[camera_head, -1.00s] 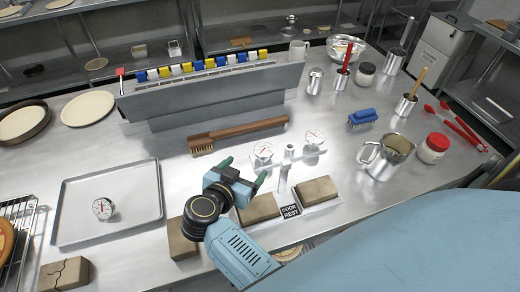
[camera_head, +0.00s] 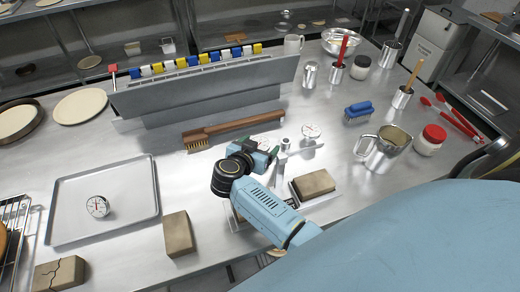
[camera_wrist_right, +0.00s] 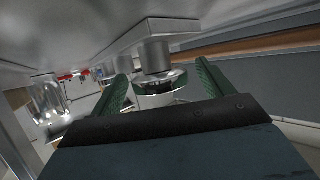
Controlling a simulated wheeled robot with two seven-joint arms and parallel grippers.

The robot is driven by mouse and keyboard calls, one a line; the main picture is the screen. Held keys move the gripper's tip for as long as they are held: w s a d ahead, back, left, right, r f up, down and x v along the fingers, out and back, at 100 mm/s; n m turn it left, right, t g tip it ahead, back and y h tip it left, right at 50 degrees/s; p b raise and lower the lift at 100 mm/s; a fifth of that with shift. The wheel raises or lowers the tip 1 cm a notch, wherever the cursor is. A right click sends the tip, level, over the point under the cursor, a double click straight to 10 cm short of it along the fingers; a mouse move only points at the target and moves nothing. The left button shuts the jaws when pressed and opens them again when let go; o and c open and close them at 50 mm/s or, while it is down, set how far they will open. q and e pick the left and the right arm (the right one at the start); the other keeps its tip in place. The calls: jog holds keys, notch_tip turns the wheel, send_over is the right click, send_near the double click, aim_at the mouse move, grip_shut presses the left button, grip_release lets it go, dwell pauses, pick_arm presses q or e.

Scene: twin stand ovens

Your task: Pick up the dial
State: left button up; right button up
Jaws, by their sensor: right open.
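A white-faced round dial (camera_head: 311,132) sits on the right of a small metal stand (camera_head: 285,146). A second dial (camera_head: 264,141) is at the stand's left, mostly hidden by my right gripper (camera_head: 262,150). A third dial (camera_head: 97,206) sits on the metal tray at left. My right gripper is open at the stand's left side. In the right wrist view, a round metal-rimmed piece (camera_wrist_right: 160,90) shows between the two green fingers (camera_wrist_right: 162,72), with a metal cylinder (camera_wrist_right: 153,55) behind it; contact cannot be told. My left gripper is not in view.
A wooden brush (camera_head: 230,130) lies behind the stand. Brown blocks (camera_head: 313,184) and (camera_head: 178,234) lie in front and to the left. The tray (camera_head: 150,195) is at left.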

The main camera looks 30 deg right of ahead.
jog(key=shift+w+d+f, duration=0.1)
jog(key=shift+w+d, duration=0.05)
jog(key=shift+d, duration=0.1)
jog(key=shift+c, duration=0.4)
jog(key=c, duration=1)
